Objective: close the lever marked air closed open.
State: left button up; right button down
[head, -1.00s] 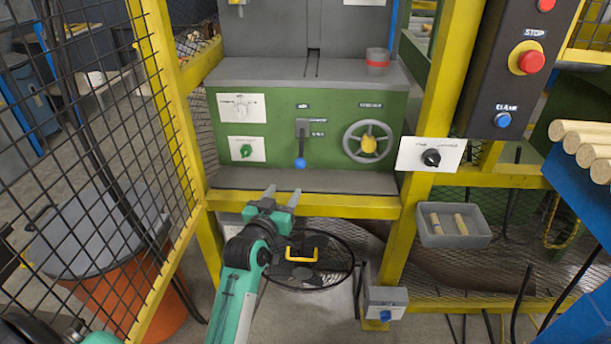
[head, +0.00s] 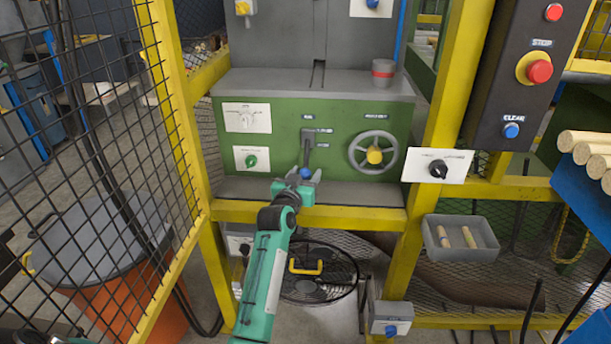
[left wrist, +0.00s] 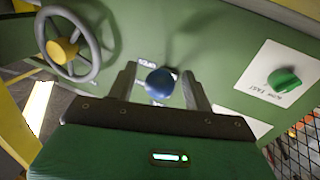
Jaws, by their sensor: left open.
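The lever (head: 308,151) is a dark grey arm on the green panel, hanging down with a blue ball knob (head: 305,173) at its lower end. Small labels sit beside it, too small to read in the head view. My left gripper (head: 300,178) is open, its fingers on either side of the knob. In the left wrist view the blue knob (left wrist: 160,83) sits between the two open fingers (left wrist: 160,90), with a gap on each side. The lever arm is mostly hidden behind the knob there.
A grey handwheel (head: 373,147) with a yellow hub is right of the lever. A green knob (head: 251,161) on a white plate is to the left. A yellow rail (head: 350,218) runs below the panel. A red-banded cup (head: 383,73) stands on the ledge above.

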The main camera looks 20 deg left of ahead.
pick_arm(q)
jog(key=shift+w, duration=0.3)
grip_shut()
